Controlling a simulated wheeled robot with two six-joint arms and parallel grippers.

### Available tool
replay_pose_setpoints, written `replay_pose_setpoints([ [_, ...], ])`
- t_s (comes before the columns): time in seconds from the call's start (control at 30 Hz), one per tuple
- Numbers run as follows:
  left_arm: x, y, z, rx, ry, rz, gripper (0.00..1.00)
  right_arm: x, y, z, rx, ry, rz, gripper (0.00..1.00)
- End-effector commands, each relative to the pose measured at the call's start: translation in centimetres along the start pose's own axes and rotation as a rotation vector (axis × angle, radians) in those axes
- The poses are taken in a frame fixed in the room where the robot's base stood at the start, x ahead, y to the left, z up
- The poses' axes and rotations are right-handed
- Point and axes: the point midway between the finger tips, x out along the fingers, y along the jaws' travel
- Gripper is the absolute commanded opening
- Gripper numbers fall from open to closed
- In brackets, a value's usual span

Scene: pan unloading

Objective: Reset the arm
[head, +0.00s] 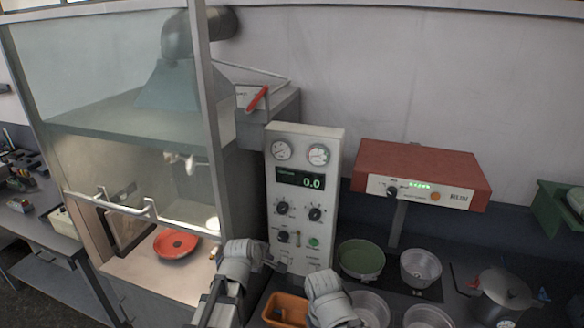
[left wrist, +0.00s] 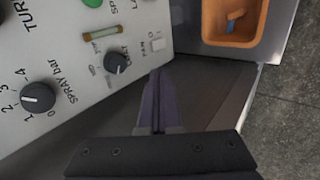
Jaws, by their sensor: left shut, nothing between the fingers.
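My left gripper (head: 279,266) is in front of the lower part of the white control panel (head: 306,190), at the right side of the glass-fronted cabinet. In the left wrist view its two dark fingers (left wrist: 157,88) are together with nothing between them, close to the panel's knobs and fan switch. Part of my right arm (head: 328,298) shows at the bottom of the head view, but its gripper cannot be made out.
A red pan (head: 176,243) lies inside the cabinet. An orange bin (head: 287,310) stands below the panel; it also shows in the left wrist view (left wrist: 211,38). A green pan (head: 360,259) and several metal pots are at right, below a red-topped unit (head: 424,168).

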Motion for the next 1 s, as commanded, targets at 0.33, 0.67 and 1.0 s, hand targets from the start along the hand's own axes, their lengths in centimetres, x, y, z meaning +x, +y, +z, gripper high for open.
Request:
replay_pose_setpoints([
  [0.33, 2.5, -17.2, 9.2, 0.912, -0.241, -0.406, 0.00, 8.7, -0.8, -0.5, -0.007, 0.001, 0.002, 0.50],
  [0.67, 0.2, -26.5, 11.9, 1.485, -0.536, -0.638, 0.00, 12.6, -1.1, -0.8, -0.012, 0.001, 0.003, 0.50],
  [1.0, -0.3, -27.0, 12.0, 1.536, -0.572, -0.658, 0.00, 12.6, -1.1, -0.8, -0.013, 0.001, 0.003, 0.50],
])
